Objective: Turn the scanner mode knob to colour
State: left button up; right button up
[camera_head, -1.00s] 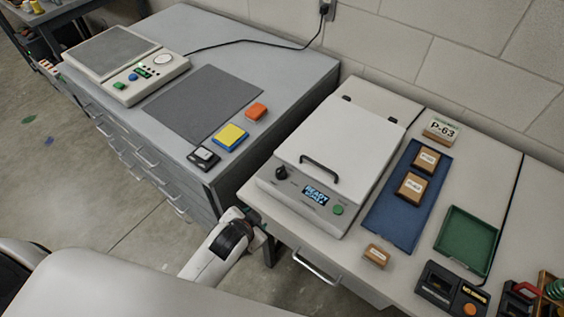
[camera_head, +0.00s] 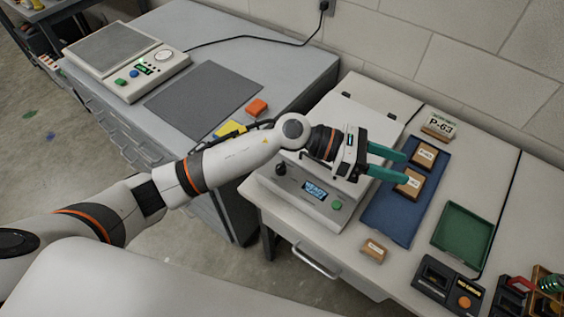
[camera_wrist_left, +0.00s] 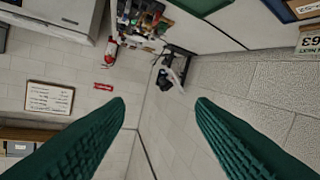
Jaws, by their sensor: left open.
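The scanner (camera_head: 275,207) is a pale box with a lid on the right-hand bench. Its black mode knob (camera_head: 280,169) sits on the front panel, left of the lit display (camera_head: 314,190) and the green button (camera_head: 336,205). The knob's pointer is too small to read. My left gripper (camera_head: 407,165) is open and empty, its green fingers pointing right, above the scanner's right side and the blue tray. My left arm hides much of the lid and its handle. My right gripper is out of view.
The blue tray (camera_head: 385,222) holds brown boxes, with a green tray (camera_head: 464,235) to its right. A small brown box (camera_head: 374,249) lies near the front edge. A scale (camera_head: 125,60) and grey mat (camera_head: 200,98) occupy the left bench.

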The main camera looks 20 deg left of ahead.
pick_arm(q)
notch_tip(320, 180, down, 4)
jog(key=a+m+g+y, duration=0.2)
jog(key=a+m+y, duration=0.1)
jog(key=m+y, duration=0.15)
jog(key=m+t+y, duration=0.1)
jog(key=m+y, duration=0.4)
jog(key=y, duration=0.8)
send_near(282, 165)
jog(key=shift+h, duration=0.25)
jog(key=f+p, duration=0.1)
jog(key=f, duration=0.2)
jog(key=f+p, duration=0.1)
jog(key=f, duration=0.2)
jog(key=s+a+f, duration=0.1)
jog(key=f, duration=0.2)
jog(key=shift+f+p, duration=0.4)
jog(key=c, duration=0.9)
jog(key=shift+c, duration=0.2)
